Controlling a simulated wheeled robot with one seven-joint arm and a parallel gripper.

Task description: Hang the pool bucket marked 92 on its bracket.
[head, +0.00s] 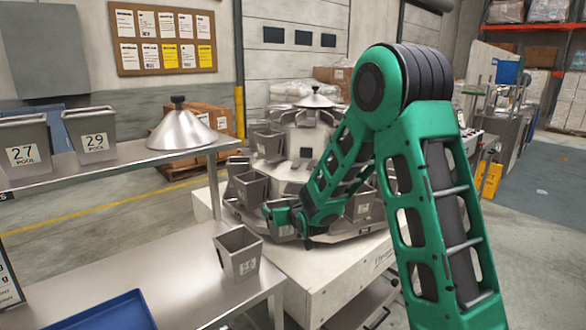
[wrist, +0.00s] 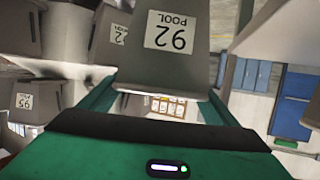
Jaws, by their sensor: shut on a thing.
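The grey pool bucket marked 92 (wrist: 190,65) fills the upper middle of the wrist view, its label upside down there. My gripper (wrist: 160,100) is shut on it, with a green finger on each side. In the head view my gripper (head: 284,214) is low at the front of the round weigher (head: 310,175), among its grey buckets. The arm and gripper partly cover the bucket there. Its bracket is hidden, and I cannot tell whether the bucket touches it.
Other grey buckets hang around the weigher, one (head: 250,187) left of my gripper. A loose bucket (head: 238,252) stands on the steel table (head: 180,265) beside a blue tray (head: 112,315). Buckets 27 (head: 25,145) and 29 (head: 90,135) and a metal cone (head: 181,130) stand on the upper shelf.

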